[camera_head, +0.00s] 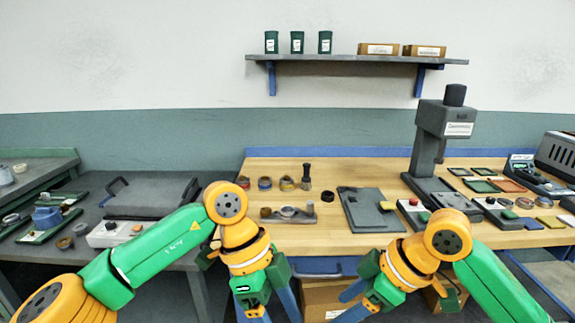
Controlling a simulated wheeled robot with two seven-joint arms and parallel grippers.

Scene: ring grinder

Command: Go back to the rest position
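My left gripper (266,309) hangs below its orange and green wrist at the bottom centre, in front of the wooden bench. Its blue fingers stand apart with nothing seen between them; the tips run out of the frame. My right gripper (346,302) is to its right, pointing down and left in front of the bench. Its blue fingers are also apart and look empty. Both grippers are clear of the bench-top objects.
The wooden bench (340,171) carries several rings, a grey plate (370,209), a dark press (431,150) and small trays. A grey side bench (90,182) holds a lidded grey case (149,194). A shelf (340,59) is above. A cardboard box (322,297) sits below the bench.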

